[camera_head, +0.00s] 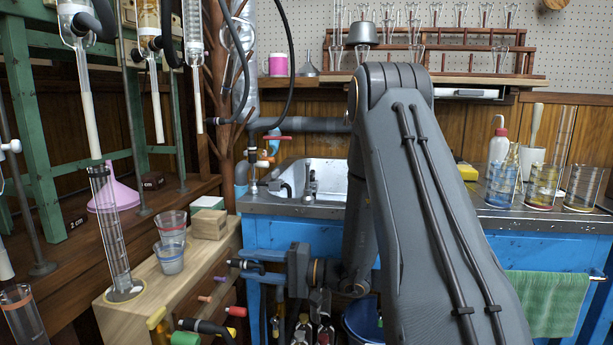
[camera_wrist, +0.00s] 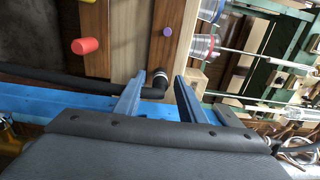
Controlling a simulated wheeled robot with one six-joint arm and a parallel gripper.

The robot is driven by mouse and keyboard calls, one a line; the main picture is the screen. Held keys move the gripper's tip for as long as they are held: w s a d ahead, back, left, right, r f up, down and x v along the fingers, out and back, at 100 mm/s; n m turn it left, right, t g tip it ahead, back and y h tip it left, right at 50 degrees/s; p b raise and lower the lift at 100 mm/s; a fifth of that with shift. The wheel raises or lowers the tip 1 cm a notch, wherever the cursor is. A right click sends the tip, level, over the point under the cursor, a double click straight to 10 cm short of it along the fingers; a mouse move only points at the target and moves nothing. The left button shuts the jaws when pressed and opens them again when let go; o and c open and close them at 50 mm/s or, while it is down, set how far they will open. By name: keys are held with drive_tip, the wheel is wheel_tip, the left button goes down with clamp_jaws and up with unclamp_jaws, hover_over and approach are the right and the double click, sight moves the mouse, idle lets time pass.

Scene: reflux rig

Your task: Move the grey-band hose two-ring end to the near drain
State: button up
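My gripper (camera_head: 262,267) reaches left in front of the blue cabinet, low beside the wooden drawer unit. In the wrist view its two blue-grey fingers (camera_wrist: 160,78) are apart, with the black hose end (camera_wrist: 161,82) between their tips. Pale rings circle this bent end; I cannot count them surely. The hose (camera_wrist: 60,82) runs off left behind one finger. In the head view the hose end (camera_head: 236,263) shows dark just beyond the fingers. No firm grip shows. The sink (camera_head: 328,174) is behind my arm, which hides part of it; I cannot identify the near drain.
Coloured pegs (camera_head: 237,311) stick out of the wooden unit (camera_head: 180,285) near my gripper. Nested beakers (camera_head: 171,245) and a tall cylinder (camera_head: 110,230) stand on its top. Small fittings (camera_head: 253,180) stand at the sink's left. Bottles (camera_head: 303,325) are below my arm.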

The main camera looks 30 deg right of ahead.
sight(254, 265)
idle(0.9)
clamp_jaws()
drive_tip(key=shift+p+v, duration=0.6)
drive_tip(key=shift+v, duration=2.4)
